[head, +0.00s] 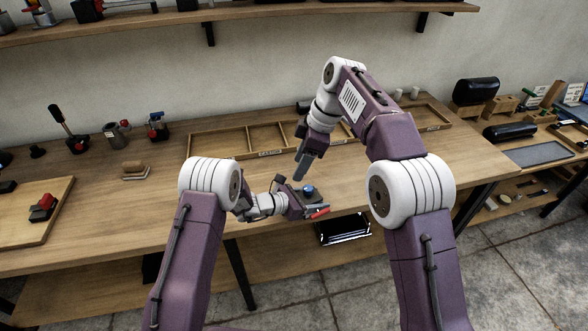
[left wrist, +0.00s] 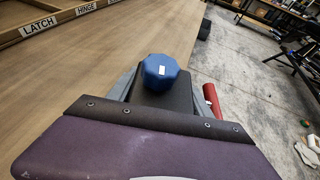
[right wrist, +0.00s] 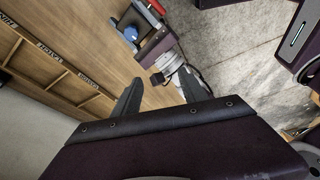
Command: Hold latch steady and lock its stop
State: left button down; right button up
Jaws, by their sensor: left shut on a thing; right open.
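The latch is a dark block (left wrist: 158,98) with a blue faceted knob (left wrist: 160,71) on top and a red handle (left wrist: 212,101) at its side. In the head view, its blue knob (head: 309,190) and red handle (head: 319,212) show near the table's front edge. My left gripper (head: 303,204) is shut on the latch's dark body, with the knob upward. My right gripper (head: 300,176) is open and empty, pointing down above and left of the latch. In the right wrist view, the blue knob (right wrist: 131,34) lies beyond its spread fingers (right wrist: 163,92). The fingers do not touch the latch.
A wooden divided tray (head: 220,146) with labelled compartments lies behind the arms; LATCH and HINGE labels show in the left wrist view. A wooden board (head: 25,222) with a red-and-black clamp (head: 43,206) is at left. Bare tabletop (head: 165,212) lies left of the left gripper.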

jog(key=shift+s+a+f+m+t+h, duration=0.15)
jog(key=shift+s+a+m+h, duration=0.25)
jog(key=shift+s+m, duration=0.2)
jog(key=shift+s+a+m+t+h, duration=0.15)
jog(key=shift+s+a+m+h, duration=0.2)
jog(key=shift+s+m, duration=0.25)
pick_arm(q)
jog(key=shift+c, duration=1.8)
grip_release()
